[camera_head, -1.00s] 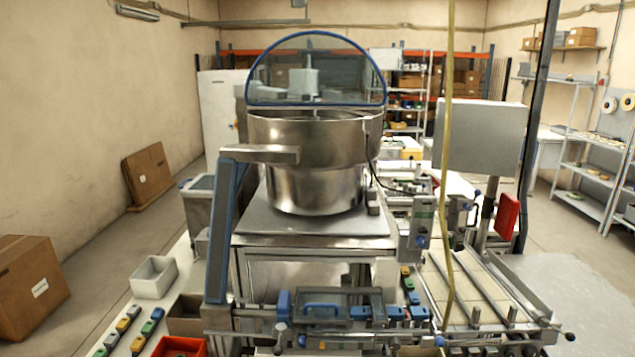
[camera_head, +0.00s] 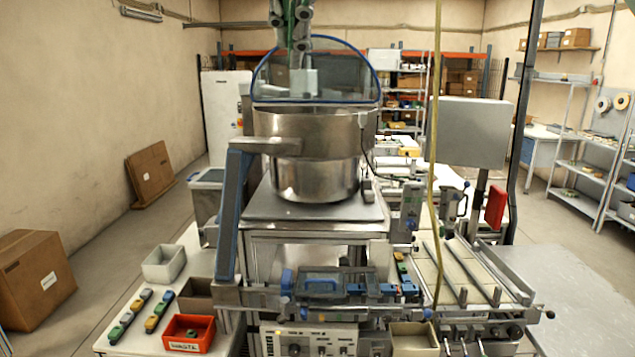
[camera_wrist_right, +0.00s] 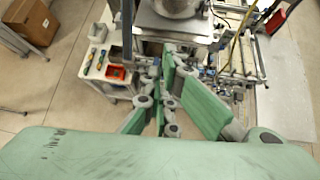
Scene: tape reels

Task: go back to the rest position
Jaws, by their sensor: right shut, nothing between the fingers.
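My right gripper (camera_head: 299,58) hangs in from the top edge of the head view, pointing down. It is shut and empty, in front of the clear blue-rimmed guard (camera_head: 340,75) and above the steel bowl (camera_head: 312,130) in the picture. It appears apart from the bowl. In the right wrist view, green finger pads and grey links of the gripper (camera_wrist_right: 165,103) fill the middle, above a large green part of my own. My left gripper is in neither view.
The bowl stands on a machine table. On the left bench are a white bin (camera_head: 164,264), a red bin (camera_head: 190,334) and small coloured blocks (camera_head: 157,312).

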